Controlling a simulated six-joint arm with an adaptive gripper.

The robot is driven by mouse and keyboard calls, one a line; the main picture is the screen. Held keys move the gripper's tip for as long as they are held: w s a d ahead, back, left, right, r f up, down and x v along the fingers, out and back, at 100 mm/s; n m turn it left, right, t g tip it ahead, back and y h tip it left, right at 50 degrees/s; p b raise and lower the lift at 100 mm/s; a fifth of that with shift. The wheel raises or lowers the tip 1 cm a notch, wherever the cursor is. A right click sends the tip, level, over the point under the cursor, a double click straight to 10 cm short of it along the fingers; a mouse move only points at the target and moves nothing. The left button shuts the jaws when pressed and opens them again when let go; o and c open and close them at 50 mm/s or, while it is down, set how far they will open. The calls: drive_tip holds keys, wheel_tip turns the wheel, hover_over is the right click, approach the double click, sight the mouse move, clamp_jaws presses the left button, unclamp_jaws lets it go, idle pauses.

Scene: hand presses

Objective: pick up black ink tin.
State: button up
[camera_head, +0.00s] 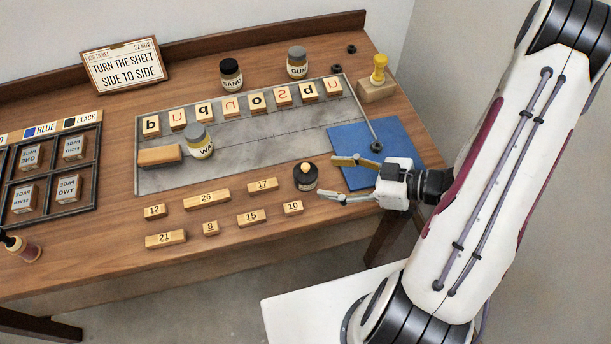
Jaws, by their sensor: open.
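The black ink tin (305,178) is a small dark round tin with a pale label on its side and an orange-yellow knob on top. It stands upright on the wooden table, by the lower right edge of the grey slab. My gripper (338,180) is open, with its two fingers spread and pointing left toward the tin. The tin is just beyond the fingertips, and nothing shows between the fingers. I cannot tell from this view how high the fingers are above the table.
A blue sheet (352,140) lies beneath and behind my gripper. Several numbered wooden blocks (206,198) lie left of the tin. The grey slab (260,150) bears letter tiles and a grey-lidded jar (199,146). A yellow-handled stamp (378,72) stands at the back right.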

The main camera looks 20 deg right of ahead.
sight(312, 174)
drive_tip(key=shift+w+a+f, duration=0.2)
drive_tip(key=shift+w+a, duration=0.05)
drive_tip(key=shift+a, duration=0.15)
drive_tip(key=shift+x, duration=2.55)
drive_tip(key=shift+a+r, duration=0.15)
drive_tip(key=c, duration=1.4)
